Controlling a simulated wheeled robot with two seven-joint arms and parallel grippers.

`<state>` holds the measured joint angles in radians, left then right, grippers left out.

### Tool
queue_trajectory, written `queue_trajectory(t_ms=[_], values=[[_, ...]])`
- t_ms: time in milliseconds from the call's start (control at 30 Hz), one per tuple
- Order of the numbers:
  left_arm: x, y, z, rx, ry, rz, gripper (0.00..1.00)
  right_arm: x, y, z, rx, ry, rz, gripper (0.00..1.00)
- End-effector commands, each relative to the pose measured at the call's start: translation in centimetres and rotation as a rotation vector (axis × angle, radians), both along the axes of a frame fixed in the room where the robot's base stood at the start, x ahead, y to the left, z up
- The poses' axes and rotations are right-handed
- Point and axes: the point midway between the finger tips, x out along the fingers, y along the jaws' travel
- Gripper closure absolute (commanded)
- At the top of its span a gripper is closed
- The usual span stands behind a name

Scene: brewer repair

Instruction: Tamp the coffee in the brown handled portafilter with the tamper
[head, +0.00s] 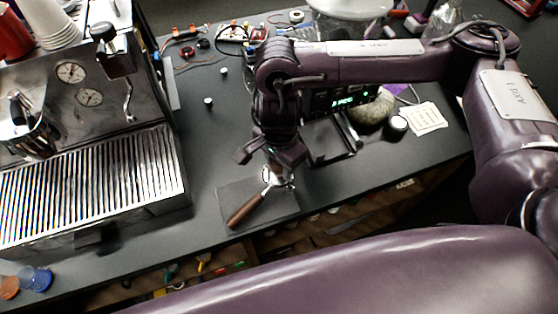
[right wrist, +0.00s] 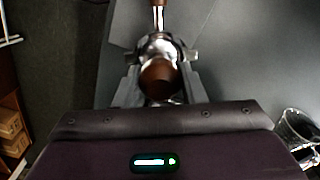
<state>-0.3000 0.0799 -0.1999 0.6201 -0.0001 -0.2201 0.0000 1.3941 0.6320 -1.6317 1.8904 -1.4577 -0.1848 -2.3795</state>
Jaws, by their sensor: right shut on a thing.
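The portafilter lies on a dark mat (head: 230,192) near the table's front edge, its brown handle (head: 247,210) pointing to the lower left. Its metal basket end (head: 281,179) is directly below my right gripper (head: 272,160). In the right wrist view, my right gripper (right wrist: 160,80) is shut on the tamper (right wrist: 159,74), whose round brown knob shows between the fingers. The tamper is over the portafilter basket (right wrist: 160,47); I cannot tell whether its base touches the coffee. The coffee is hidden. My left gripper is out of view.
The espresso machine (head: 90,150) with its slatted drip tray stands at the left. A black stand or scale (head: 330,140) is just right of the gripper. A glass vessel (right wrist: 300,128) shows in the right wrist view. Small parts and wires lie at the back.

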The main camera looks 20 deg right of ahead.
Motion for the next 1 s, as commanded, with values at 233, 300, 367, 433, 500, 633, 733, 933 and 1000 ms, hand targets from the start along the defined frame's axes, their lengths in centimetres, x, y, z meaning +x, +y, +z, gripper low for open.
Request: queue_trajectory(t_ms=[233, 300, 367, 433, 500, 633, 733, 933, 1000], values=[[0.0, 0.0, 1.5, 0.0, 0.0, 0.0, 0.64, -0.2, -0.1, 1.6, -0.002, 0.004, 0.002, 1.0], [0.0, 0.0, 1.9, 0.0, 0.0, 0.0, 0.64, -0.1, -0.1, 2.1, -0.003, 0.003, 0.002, 1.0], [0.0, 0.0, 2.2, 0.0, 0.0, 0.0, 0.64, -0.1, -0.1, 2.5, -0.002, 0.002, 0.002, 1.0], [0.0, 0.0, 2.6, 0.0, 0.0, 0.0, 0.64, 0.0, -0.1, 3.0, -0.003, 0.001, 0.002, 1.0], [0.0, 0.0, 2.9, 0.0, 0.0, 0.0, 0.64, 0.0, 0.0, 3.4, -0.002, 0.0, 0.002, 1.0], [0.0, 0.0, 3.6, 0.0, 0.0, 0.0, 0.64, 0.0, 0.0, 4.2, -0.002, -0.001, 0.002, 1.0], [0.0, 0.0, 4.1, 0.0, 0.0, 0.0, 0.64, 0.0, -0.1, 4.9, -0.001, -0.002, 0.002, 1.0], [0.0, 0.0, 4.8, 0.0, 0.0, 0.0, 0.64, 0.0, 0.0, 6.0, -0.001, -0.002, 0.001, 1.0], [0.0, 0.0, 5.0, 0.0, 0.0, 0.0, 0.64, 0.1, 0.0, 6.4, -0.002, -0.002, 0.001, 1.0]])
